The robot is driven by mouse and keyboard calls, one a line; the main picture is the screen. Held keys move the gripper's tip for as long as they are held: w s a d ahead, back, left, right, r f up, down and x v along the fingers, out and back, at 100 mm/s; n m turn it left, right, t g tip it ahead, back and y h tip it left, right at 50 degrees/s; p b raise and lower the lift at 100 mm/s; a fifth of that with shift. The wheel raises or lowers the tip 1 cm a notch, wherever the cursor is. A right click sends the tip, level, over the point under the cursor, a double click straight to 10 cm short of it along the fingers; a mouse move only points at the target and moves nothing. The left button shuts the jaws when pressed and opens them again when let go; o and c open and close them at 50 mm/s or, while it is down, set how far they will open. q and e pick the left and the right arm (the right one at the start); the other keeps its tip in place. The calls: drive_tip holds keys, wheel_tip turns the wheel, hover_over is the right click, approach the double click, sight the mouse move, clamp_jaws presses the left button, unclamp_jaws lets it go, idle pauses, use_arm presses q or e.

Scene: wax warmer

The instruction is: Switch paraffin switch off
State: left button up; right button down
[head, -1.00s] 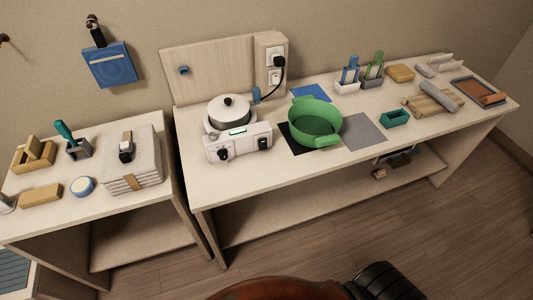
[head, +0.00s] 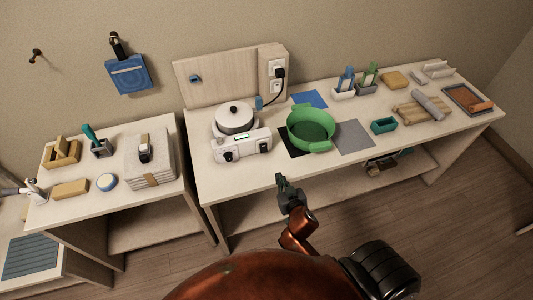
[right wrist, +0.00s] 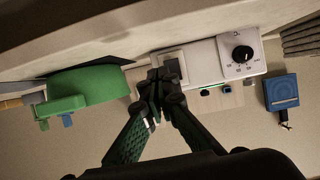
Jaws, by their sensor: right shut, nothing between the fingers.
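The white wax warmer (head: 228,149) stands on the main table with a lidded pot (head: 235,119) on it. Its front has a dial (head: 229,156) at left and a dark switch (head: 264,146) at right, with a lit green display between. Whether the switch is on or off is too small to tell. My right gripper (head: 287,182) is shut and empty, in front of the table edge. In the right wrist view its fingertips (right wrist: 165,84) overlap the end of the warmer (right wrist: 205,62) away from the dial (right wrist: 243,54); contact cannot be told. My left gripper is not in view.
A green pot (head: 318,145) stands right of the warmer. A wall socket box (head: 274,68) with a plugged cable is behind. Folded towels (head: 151,170) lie on the left table. Small trays and blocks fill the table's right end. The front edge before the warmer is clear.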

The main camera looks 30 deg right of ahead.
drive_tip(key=w+r, duration=0.1)
approach(264, 148)
drive_tip(key=shift+t, duration=0.4)
drive_tip(key=w+f, duration=0.2)
drive_tip(key=w+d+f, duration=0.1)
drive_tip(key=w+f, duration=0.2)
drive_tip(key=shift+w+d+f+p, duration=0.1)
drive_tip(key=shift+w+f+p, duration=0.05)
drive_tip(key=shift+p, duration=0.2)
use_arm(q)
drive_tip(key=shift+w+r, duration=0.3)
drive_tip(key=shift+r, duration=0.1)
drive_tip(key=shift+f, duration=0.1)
